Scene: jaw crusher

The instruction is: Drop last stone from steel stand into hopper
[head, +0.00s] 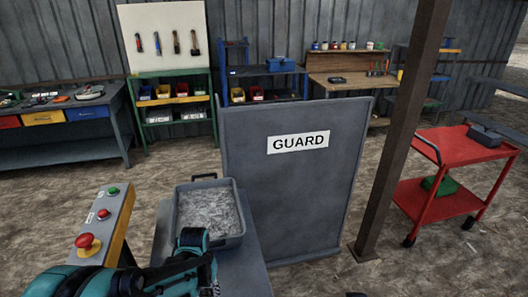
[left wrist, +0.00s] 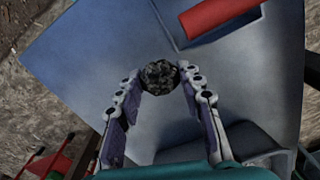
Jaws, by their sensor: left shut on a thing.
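My left gripper (left wrist: 160,74) is shut on a dark, rough stone (left wrist: 160,78), held between its two fingertips in the left wrist view. Below the stone is a blue-grey surface (left wrist: 95,60); the gap between them is hard to judge. In the head view my teal left arm comes in at the lower left, and its gripper and the stone are not clearly visible. A grey steel stand (head: 243,268) is at the bottom centre, with a grey tray (head: 236,242) of pale gravel on it. I cannot clearly identify the hopper. My right gripper is not in view.
A tall grey GUARD panel (head: 290,195) stands right of the tray. A control box (head: 105,225) with red and green buttons is on the left. A brown post (head: 395,150) and red cart (head: 450,150) are right. A red bar (left wrist: 220,14) lies near the blue-grey surface's top edge.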

